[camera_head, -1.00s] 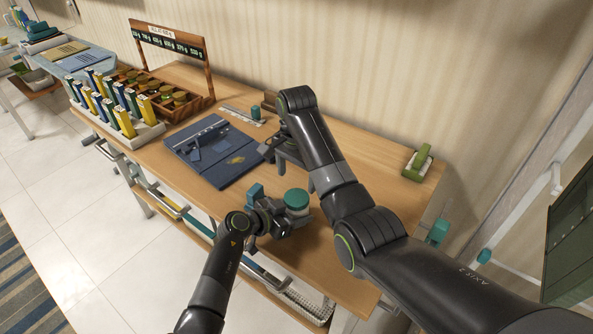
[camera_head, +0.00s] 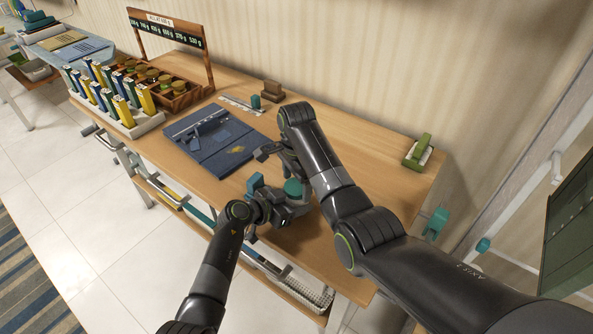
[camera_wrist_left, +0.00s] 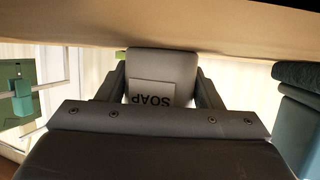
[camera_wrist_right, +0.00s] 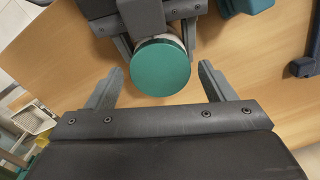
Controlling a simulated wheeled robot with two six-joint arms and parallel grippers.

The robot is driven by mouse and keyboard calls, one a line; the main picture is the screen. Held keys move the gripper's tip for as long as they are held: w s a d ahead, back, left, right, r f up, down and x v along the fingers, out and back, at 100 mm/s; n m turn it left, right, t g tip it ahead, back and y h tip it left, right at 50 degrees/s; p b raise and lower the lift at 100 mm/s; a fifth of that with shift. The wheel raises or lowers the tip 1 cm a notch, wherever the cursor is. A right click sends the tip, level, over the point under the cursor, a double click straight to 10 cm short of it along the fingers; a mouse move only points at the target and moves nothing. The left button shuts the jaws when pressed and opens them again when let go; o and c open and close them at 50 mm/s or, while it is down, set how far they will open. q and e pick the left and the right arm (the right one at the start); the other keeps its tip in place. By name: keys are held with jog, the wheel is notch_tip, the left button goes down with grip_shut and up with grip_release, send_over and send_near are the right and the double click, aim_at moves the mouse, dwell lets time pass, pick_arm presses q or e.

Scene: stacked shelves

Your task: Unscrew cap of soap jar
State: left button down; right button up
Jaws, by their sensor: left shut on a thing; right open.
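The soap jar is white with a "SOAP" label, seen in the left wrist view (camera_wrist_left: 163,75) between the fingers. Its round teal cap (camera_wrist_right: 160,65) faces the camera in the right wrist view and also shows in the head view (camera_head: 293,187). My left gripper (camera_head: 283,207) is shut on the jar body near the table's front edge. In the head view the right forearm partly covers the right gripper (camera_head: 275,155).
A blue mat (camera_head: 215,160) lies left of the grippers. A white rack of blue and yellow boxes (camera_head: 147,125) stands at the left, by a wooden tray of jars (camera_head: 188,101). A green-handled thing (camera_head: 418,152) is at the back right.

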jog(key=shift+f, duration=0.3)
jog(key=c, duration=1)
jog(key=n, duration=0.5)
jog(key=shift+n, duration=0.3)
jog(key=n, duration=0.4)
jog(key=shift+r+n, duration=0.1)
jog(key=shift+n, duration=0.3)
jog(key=o, duration=1.1)
jog(key=shift+c, duration=0.2)
